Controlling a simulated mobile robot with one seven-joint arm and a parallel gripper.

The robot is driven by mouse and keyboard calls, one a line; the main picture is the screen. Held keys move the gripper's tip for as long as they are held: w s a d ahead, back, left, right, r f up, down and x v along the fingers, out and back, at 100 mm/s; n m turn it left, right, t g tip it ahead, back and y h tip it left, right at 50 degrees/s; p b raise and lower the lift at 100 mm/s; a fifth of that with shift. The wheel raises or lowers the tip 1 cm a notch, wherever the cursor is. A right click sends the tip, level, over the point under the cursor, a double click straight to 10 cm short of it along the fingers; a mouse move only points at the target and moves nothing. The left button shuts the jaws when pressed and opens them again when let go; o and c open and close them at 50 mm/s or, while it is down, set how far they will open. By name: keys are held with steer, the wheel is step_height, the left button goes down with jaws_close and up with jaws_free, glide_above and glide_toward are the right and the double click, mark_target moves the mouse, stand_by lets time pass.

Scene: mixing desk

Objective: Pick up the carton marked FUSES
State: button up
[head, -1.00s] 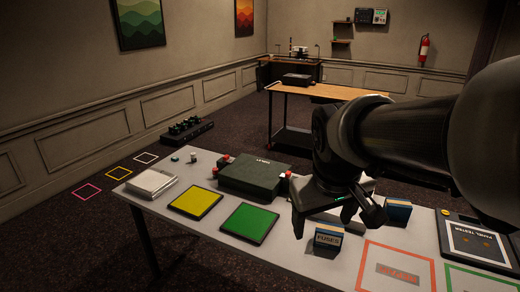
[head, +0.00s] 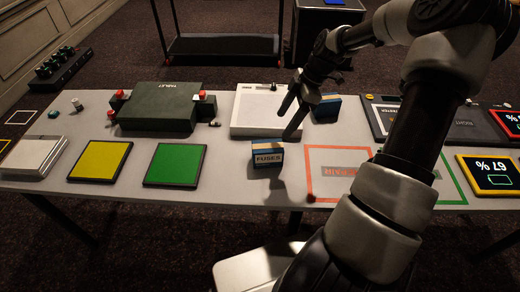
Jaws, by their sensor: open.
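The carton marked FUSES (head: 267,154) is a small blue box with a cream label. It stands on the grey table (head: 240,190) between the green pad and the orange square outline. My gripper (head: 287,123) is open and empty, above and behind the carton, with its fingers pointing down. It appears apart from the carton. A second blue carton (head: 327,108) stands farther back, just right of my gripper; I cannot read a label on it.
A white panel (head: 258,107) lies behind the carton. A dark green case (head: 160,108), a yellow pad (head: 99,160) and a green pad (head: 174,164) lie to the left. Dark devices (head: 435,124) and an orange outlined square (head: 335,190) are to the right.

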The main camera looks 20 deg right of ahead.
mark_target(270, 145)
steer(key=x, duration=1.1)
steer(key=shift+a+f+b, duration=0.1)
steer(key=shift+f+b, duration=0.2)
steer(key=x, duration=0.4)
steer(key=shift+a+f, duration=0.15)
steer(key=shift+a, duration=0.3)
steer(key=shift+a+f, duration=0.1)
steer(key=shift+f, duration=0.2)
steer(key=shift+f+b, duration=0.25)
steer(key=shift+b, duration=0.05)
steer(key=c, duration=1.2)
